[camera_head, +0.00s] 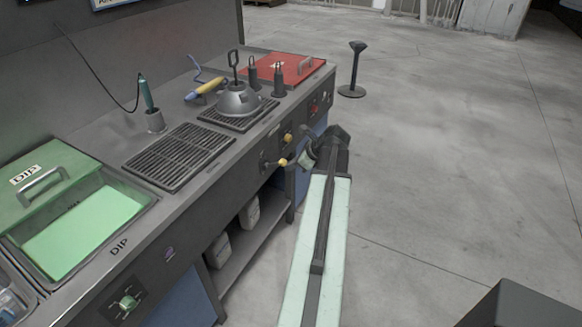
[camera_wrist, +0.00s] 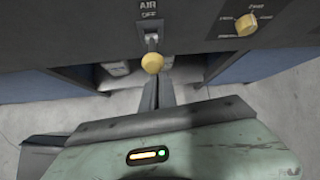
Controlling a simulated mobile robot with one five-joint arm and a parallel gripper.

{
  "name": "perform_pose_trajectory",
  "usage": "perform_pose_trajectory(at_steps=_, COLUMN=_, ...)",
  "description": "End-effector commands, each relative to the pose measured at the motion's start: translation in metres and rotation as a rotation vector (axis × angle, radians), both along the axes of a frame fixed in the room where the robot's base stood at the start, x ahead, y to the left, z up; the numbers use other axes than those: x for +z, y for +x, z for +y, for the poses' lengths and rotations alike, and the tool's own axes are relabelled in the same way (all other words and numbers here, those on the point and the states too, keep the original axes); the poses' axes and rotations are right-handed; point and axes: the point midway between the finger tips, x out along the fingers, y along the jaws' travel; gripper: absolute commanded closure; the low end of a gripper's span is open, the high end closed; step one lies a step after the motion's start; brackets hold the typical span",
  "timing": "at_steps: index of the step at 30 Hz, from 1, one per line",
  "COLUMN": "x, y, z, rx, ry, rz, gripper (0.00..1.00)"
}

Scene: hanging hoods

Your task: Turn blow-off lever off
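The blow-off lever (camera_head: 283,162) has a yellow ball end and sticks out from the dark front panel of the bench. In the wrist view its yellow ball (camera_wrist: 152,62) is below a plate marked AIR and OFF (camera_wrist: 149,10). The lever's stem shows above the ball, foreshortened toward the camera. My gripper (camera_head: 305,158) is just right of the ball in the head view, close to the panel. I cannot tell whether they touch. I see nothing held.
A second yellow knob (camera_wrist: 246,24) with a marked dial is right of the lever. A metal dome (camera_head: 238,100) and a red lid (camera_head: 285,68) are on the bench top. An open shelf (camera_head: 240,255) is below the panel.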

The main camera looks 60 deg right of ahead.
Motion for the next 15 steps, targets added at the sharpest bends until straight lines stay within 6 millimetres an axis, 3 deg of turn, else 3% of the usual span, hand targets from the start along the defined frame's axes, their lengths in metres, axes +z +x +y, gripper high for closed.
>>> perform_pose_trajectory(at_steps=10, x=0.003, y=0.002, z=0.0, rx=-0.001, ry=0.005, rz=-0.012, gripper=1.0)
perform_pose_trajectory(at_steps=15, x=-0.009, y=-0.001, z=-0.001, rx=0.001, ry=0.005, rz=-0.01, gripper=1.0)
